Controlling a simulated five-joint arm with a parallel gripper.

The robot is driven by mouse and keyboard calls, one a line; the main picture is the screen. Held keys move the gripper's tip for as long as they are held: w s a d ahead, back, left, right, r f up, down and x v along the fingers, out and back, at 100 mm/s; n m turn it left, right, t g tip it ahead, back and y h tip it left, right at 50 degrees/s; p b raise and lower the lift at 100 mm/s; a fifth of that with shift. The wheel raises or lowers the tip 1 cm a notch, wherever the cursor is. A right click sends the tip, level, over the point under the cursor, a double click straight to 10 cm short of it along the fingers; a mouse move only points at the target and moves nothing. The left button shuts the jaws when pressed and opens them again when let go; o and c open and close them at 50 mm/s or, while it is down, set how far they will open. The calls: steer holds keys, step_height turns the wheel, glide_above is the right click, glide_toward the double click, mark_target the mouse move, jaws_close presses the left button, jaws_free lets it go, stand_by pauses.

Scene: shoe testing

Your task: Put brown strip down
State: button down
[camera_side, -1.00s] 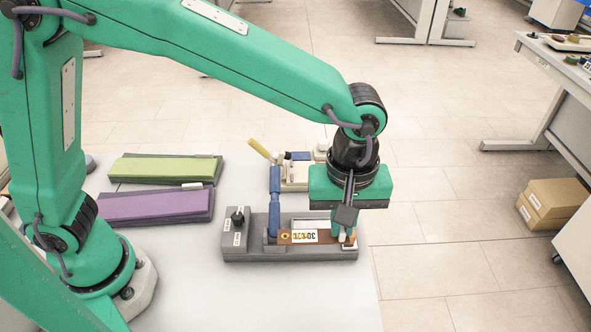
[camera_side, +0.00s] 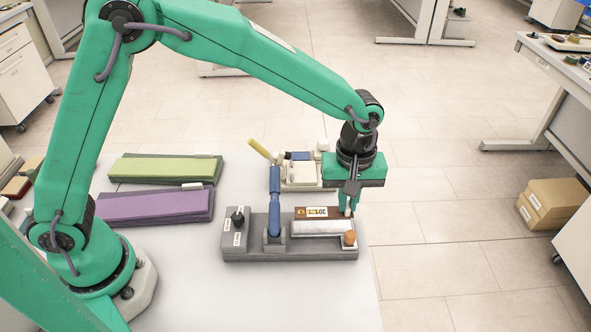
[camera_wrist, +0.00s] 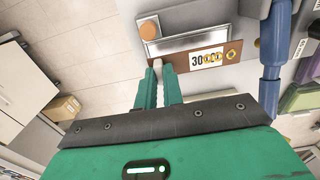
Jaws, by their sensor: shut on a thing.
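The brown strip (camera_side: 318,212) has a white label with "30" and gold rings. My gripper (camera_side: 348,211) is shut on its right end in the side view. The strip appears just behind the silver tray of the grey testing device (camera_side: 250,254); I cannot tell whether it touches anything below. In the wrist view the strip (camera_wrist: 200,58) runs beside the tray, label facing up, and my gripper (camera_wrist: 158,68) grips its left end. The tray (camera_side: 316,227) is empty.
A blue post (camera_side: 274,200) and an orange-brown cylinder (camera_side: 349,238) stand on the device. A cream device (camera_side: 297,174) with a yellow handle is behind. Green (camera_side: 165,168) and purple (camera_side: 155,205) pads lie left. The table's front area is clear.

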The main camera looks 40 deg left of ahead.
mark_target(346, 214)
steer(key=shift+f, duration=0.1)
steer(key=shift+f, duration=1.9)
steer(key=shift+f, duration=0.1)
steer(key=c, duration=1.5)
jaws_free()
steer(key=shift+c, duration=0.2)
step_height(346, 214, up, 12)
steer(key=shift+f, duration=0.2)
steer(key=shift+r, duration=0.35)
